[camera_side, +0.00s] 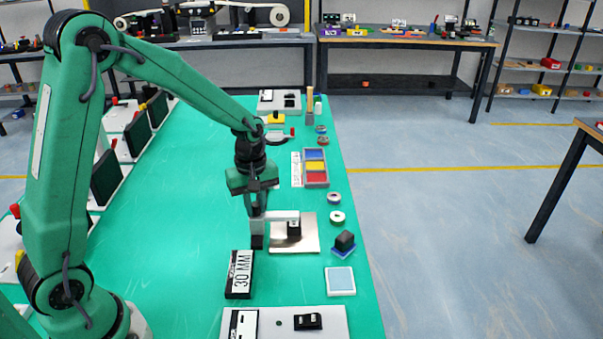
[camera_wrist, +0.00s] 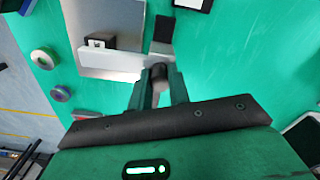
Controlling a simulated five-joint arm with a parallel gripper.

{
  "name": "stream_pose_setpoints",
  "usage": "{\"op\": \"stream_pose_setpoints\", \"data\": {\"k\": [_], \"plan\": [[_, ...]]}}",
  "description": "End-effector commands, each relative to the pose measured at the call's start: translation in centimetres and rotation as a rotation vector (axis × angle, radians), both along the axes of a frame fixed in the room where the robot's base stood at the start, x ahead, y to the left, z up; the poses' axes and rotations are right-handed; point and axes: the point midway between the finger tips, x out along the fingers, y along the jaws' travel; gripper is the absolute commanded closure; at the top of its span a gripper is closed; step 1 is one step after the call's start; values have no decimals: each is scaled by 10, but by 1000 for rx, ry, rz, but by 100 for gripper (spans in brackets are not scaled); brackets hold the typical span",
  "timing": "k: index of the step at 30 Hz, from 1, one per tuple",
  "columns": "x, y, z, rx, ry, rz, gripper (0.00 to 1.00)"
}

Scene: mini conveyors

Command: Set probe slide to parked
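A small gauge stand with a bare metal plate (camera_side: 306,244) lies on the green bench. A pale horizontal bar (camera_side: 281,216) reaches over the plate from a grey post (camera_side: 258,228) at its left edge. A black block with a white label (camera_side: 293,231) sits under the bar's far end. My gripper (camera_side: 257,210) points down at the post end. In the wrist view my gripper's fingers (camera_wrist: 160,88) stand on both sides of a dark round knob (camera_wrist: 160,74) by the pale bar (camera_wrist: 118,63). I cannot tell whether they press on it. No marking for parked is readable.
A black "30 MM" box (camera_side: 239,274) lies just in front of the stand. A dark cube on a blue base (camera_side: 344,243), small rings (camera_side: 337,216) and a coloured tray (camera_side: 315,168) stand to the right and behind.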

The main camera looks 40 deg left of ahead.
Motion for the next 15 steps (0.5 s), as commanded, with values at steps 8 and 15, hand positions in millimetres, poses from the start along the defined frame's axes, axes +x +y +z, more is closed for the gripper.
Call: {"op": "stream_pose_setpoints", "data": {"k": [8, 15], "plan": [[5, 4, 1, 1, -1, 1, 100], [28, 27, 1, 0, -2, 2, 100]]}}
